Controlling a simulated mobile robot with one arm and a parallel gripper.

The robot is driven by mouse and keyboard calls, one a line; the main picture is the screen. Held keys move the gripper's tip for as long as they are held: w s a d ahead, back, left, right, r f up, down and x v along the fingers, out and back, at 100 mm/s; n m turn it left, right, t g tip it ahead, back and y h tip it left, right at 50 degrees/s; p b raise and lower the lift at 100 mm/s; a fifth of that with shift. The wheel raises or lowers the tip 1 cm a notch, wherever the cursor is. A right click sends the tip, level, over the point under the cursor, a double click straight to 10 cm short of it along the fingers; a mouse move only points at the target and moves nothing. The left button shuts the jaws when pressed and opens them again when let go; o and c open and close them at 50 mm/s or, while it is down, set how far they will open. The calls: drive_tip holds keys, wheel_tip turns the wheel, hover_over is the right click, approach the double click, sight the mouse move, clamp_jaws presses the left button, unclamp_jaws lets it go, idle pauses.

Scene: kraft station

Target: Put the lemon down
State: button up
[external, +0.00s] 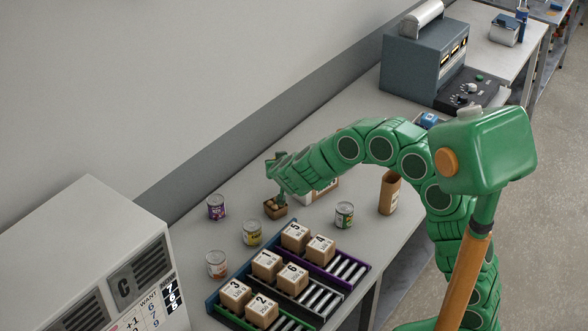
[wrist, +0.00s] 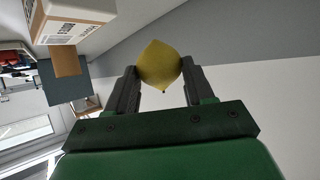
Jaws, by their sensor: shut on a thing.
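The yellow lemon (wrist: 159,65) sits between the two dark fingers of my gripper (wrist: 158,75) in the wrist view. The fingers are shut on its sides. I cannot make out the lemon in that view, and I cannot tell whether anything touches the box.
A white carton (external: 322,192) stands close to the right of my gripper. A tall brown container (external: 389,193) is further right.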

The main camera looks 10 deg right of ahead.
drive_tip(key=shift+s+d+r, duration=0.25)
drive_tip(key=shift+s+d, duration=0.05)
drive_tip(key=shift+s, duration=0.2)
drive_tip(key=shift+s+d+r, duration=0.25)
drive_tip(key=shift+s+d, duration=0.05)
drive_tip(key=shift+s, duration=0.2)
